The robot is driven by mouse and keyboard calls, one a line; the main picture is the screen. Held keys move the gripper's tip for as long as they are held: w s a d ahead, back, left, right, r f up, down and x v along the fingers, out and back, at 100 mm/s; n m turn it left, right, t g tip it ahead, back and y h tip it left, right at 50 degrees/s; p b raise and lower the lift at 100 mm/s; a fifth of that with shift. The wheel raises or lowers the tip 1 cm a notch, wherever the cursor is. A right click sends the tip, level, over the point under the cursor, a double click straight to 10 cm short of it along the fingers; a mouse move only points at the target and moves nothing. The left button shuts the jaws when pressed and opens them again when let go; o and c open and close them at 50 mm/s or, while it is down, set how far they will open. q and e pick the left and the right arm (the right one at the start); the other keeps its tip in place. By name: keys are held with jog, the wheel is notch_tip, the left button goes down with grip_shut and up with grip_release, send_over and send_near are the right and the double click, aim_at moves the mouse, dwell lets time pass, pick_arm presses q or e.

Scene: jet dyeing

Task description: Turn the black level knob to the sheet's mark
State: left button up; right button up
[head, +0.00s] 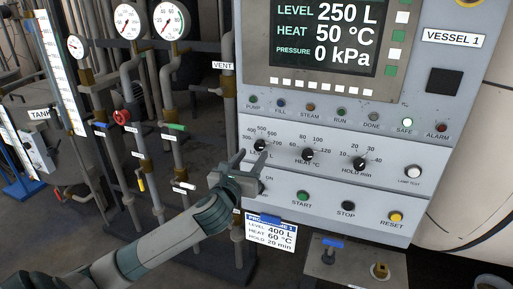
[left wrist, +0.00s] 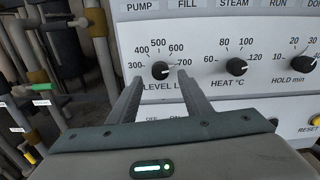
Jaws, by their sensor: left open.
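The black level knob (head: 260,145) is on the vessel's control panel, left of the heat and hold knobs. In the left wrist view the level knob (left wrist: 160,70) sits inside an arc of numbers from 300 to 700. Its pointer is too small to read surely. My left gripper (head: 251,157) is open in front of the knob, one finger to each side of it in the wrist view; I cannot tell whether they touch it. The sheet (head: 268,232) under the panel reads level 400 L, heat 60 °C, hold 20 min. My right gripper is not in view.
The heat knob (head: 307,154) and hold knob (head: 360,164) are to the right. Start (head: 302,196), stop (head: 348,206) and reset (head: 396,217) buttons are below. The display (head: 325,35) reads 250 L, 50 °C, 0 kPa. Pipes and valves stand at left.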

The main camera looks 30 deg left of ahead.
aim_at(258, 147)
pick_arm(q)
jog(key=shift+p+x, duration=0.35)
jog(key=shift+x, duration=1.9)
jog(key=shift+d, duration=0.1)
jog(key=shift+c, duration=0.7)
jog(key=c, duration=0.9)
